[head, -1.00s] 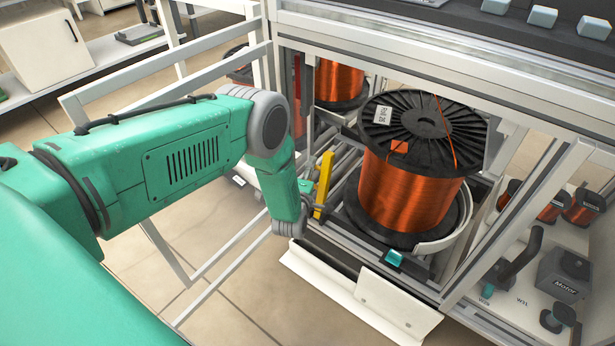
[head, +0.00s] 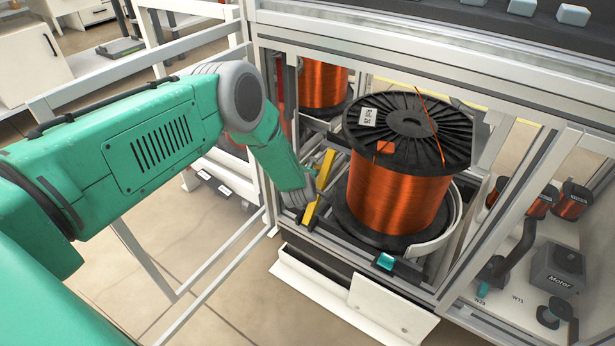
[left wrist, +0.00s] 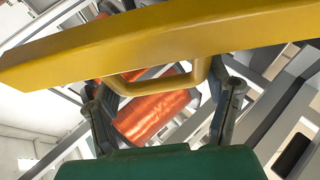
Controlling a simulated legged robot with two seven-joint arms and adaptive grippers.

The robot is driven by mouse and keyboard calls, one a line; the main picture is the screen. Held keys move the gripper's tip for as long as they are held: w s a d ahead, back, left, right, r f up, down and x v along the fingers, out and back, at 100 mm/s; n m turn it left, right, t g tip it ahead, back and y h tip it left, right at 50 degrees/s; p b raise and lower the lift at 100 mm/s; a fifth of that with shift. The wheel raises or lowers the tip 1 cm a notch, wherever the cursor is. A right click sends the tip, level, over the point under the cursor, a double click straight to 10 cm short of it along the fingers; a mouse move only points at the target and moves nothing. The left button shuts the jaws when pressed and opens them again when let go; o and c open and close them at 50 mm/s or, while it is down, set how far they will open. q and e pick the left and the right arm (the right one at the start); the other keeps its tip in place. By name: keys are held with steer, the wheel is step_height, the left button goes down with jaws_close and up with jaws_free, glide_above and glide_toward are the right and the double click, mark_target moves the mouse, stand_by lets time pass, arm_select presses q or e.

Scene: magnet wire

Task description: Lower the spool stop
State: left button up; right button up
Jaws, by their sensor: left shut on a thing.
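The spool stop is a yellow bar (head: 319,188) at the left side of the large copper wire spool (head: 400,190) in the head view. It slants, its top leaning right. In the left wrist view the yellow bar (left wrist: 150,42) crosses the whole top, with a yellow handle (left wrist: 155,86) below it. My left gripper (head: 309,190) is at the bar in the head view. In the left wrist view its fingers (left wrist: 165,88) are on both sides of the handle, shut on it. The contact is partly hidden in the head view. My right gripper is not in view.
The spool stands upright on a black base inside a metal frame (head: 345,42). A curved light guard (head: 447,232) wraps its right side. A second spool (head: 323,86) stands behind. A white panel (head: 385,305) and a teal block (head: 386,261) are in front. Floor at lower left is clear.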

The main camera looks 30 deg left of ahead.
arm_select(q)
steer(key=shift+s+a+f, duration=0.1)
steer(key=shift+a, duration=0.25)
steer(key=o, duration=1.7)
steer(key=shift+s+d+r, duration=0.25)
steer(key=shift+s, duration=0.05)
steer(key=v, duration=1.1)
steer(key=shift+f, duration=0.1)
